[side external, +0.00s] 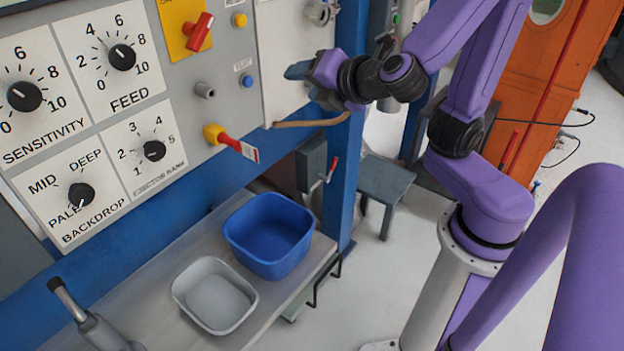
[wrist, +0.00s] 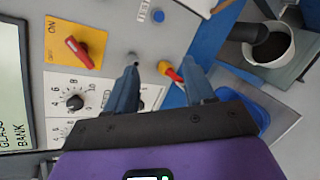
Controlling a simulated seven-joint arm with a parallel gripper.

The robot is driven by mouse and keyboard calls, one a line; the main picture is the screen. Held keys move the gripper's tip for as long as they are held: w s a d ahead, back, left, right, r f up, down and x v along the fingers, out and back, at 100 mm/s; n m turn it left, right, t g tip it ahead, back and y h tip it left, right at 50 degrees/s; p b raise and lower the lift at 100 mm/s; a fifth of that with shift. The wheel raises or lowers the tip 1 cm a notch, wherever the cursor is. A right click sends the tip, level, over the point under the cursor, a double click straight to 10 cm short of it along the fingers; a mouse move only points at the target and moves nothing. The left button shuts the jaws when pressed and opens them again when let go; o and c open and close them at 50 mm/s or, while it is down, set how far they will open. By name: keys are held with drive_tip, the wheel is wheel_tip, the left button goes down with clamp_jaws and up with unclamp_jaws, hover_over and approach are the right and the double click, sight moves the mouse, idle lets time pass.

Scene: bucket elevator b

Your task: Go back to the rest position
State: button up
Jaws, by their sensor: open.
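My gripper (side external: 297,73) is at the right end of the control panel (side external: 185,110) in the side view, in front of a pale panel section. Its two blue fingers are apart in the wrist view (wrist: 161,72), with nothing held between them. In the side view I cannot tell whether the fingers touch the panel.
A red switch (side external: 199,31), the FEED dial (side external: 122,57) and other dials cover the panel. A blue bin (side external: 268,236) and a grey tray (side external: 214,296) stand on the shelf below. A blue post (side external: 344,190) stands beside my arm. In the wrist view, a white bucket (wrist: 284,60) shows at right.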

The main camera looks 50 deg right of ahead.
drive_tip(key=s+f+m+g+y, duration=0.1)
drive_tip(key=s+f+m+g, duration=0.4)
drive_tip(key=s, duration=0.4)
drive_tip(key=s+f+m+g+y, duration=0.2)
drive_tip(key=s+f+m+g, duration=0.3)
drive_tip(key=s+g, duration=0.3)
drive_tip(key=shift+s+f, duration=0.5)
drive_tip(key=shift+s, duration=0.25)
drive_tip(key=shift+d, duration=0.1)
idle(0.4)
